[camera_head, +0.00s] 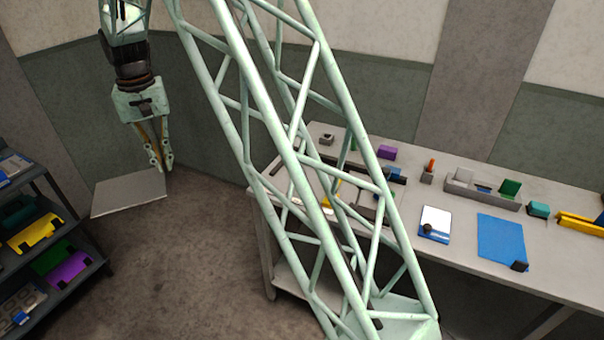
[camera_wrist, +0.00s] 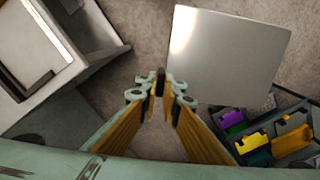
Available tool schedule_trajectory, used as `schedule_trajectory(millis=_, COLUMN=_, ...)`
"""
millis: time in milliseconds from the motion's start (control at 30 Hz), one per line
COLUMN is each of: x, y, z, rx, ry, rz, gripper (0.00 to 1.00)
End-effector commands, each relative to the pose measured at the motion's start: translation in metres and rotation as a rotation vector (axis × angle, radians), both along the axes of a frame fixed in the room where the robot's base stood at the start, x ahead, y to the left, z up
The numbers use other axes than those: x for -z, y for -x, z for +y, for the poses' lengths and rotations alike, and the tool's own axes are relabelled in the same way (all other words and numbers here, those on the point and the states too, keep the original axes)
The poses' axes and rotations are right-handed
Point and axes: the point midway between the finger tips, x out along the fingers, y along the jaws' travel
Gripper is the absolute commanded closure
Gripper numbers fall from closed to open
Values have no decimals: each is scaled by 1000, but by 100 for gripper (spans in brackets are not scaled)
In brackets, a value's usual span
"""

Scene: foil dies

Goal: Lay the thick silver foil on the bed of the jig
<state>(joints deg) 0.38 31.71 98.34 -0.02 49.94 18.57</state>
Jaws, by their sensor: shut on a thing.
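A flat silver-grey sheet (camera_head: 128,195), which looks like the foil, is held in the air left of the table. It also shows in the wrist view (camera_wrist: 228,58), at upper right. My gripper (camera_head: 161,168) points down and is shut on the sheet near its edge. In the wrist view its fingertips (camera_wrist: 163,88) are close together at the sheet's lower left corner. The jig cannot be made out for sure. A dark fixture with grey parts (camera_head: 368,200) on the table is partly hidden behind my lattice arm.
The table (camera_head: 465,232) carries a blue sheet (camera_head: 501,238), a blue-edged white plate (camera_head: 435,222), a grey divided tray (camera_head: 480,190) and a purple block (camera_head: 387,152). A dark rack (camera_head: 92,262) with coloured pieces stands at left. Open floor lies between rack and table.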

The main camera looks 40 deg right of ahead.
Motion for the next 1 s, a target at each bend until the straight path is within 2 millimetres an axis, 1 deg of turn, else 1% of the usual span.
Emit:
schedule_trajectory(millis=167, x=5, y=4, z=-19, rx=96, ry=1, rz=0, gripper=100)
schedule_trajectory(millis=267, x=9, y=8, z=-35, rx=185, ry=1, rz=-1, gripper=100)
schedule_trajectory(millis=567, x=27, y=28, z=-96, rx=540, ry=4, rz=-3, gripper=100)
schedule_trajectory(millis=700, x=36, y=40, z=-124, rx=714, ry=5, rz=-5, gripper=100)
schedule_trajectory(millis=867, x=45, y=56, z=-155, rx=911, ry=5, rz=-7, gripper=100)
schedule_trajectory(millis=1000, x=53, y=71, z=-182, rx=1084, ry=6, rz=-9, gripper=100)
